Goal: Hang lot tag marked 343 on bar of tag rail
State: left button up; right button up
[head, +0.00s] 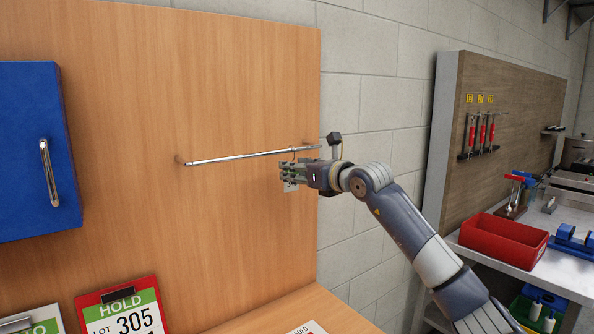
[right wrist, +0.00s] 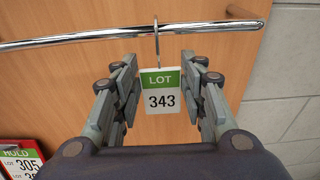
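The lot tag marked 343 (right wrist: 162,96), white with a green LOT band, is upright below the bar (right wrist: 85,40) of the tag rail in the right wrist view. Its thin metal hook (right wrist: 157,45) reaches up to the bar and appears to pass over it. In the head view the bar (head: 235,156) runs across the wooden panel, and the tag is mostly hidden by my right gripper. My right gripper (right wrist: 162,85) is open, with its fingers on either side of the tag and visible gaps to it. My left gripper is out of view.
A blue cabinet (head: 35,150) with a metal handle is on the panel at left. Below are HOLD signs, one on a red board (head: 105,295) reading LOT 305. A wooden ledge (head: 290,310) lies below the rail. A red bin (head: 503,240) stands on the right bench.

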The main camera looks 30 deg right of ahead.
jog(key=o, duration=0.3)
jog(key=shift+o, duration=0.2)
jog(key=s+d+r, duration=0.1)
jog(key=s, duration=1.1)
jog(key=shift+d+r, duration=0.2)
jog(key=shift+d, duration=0.15)
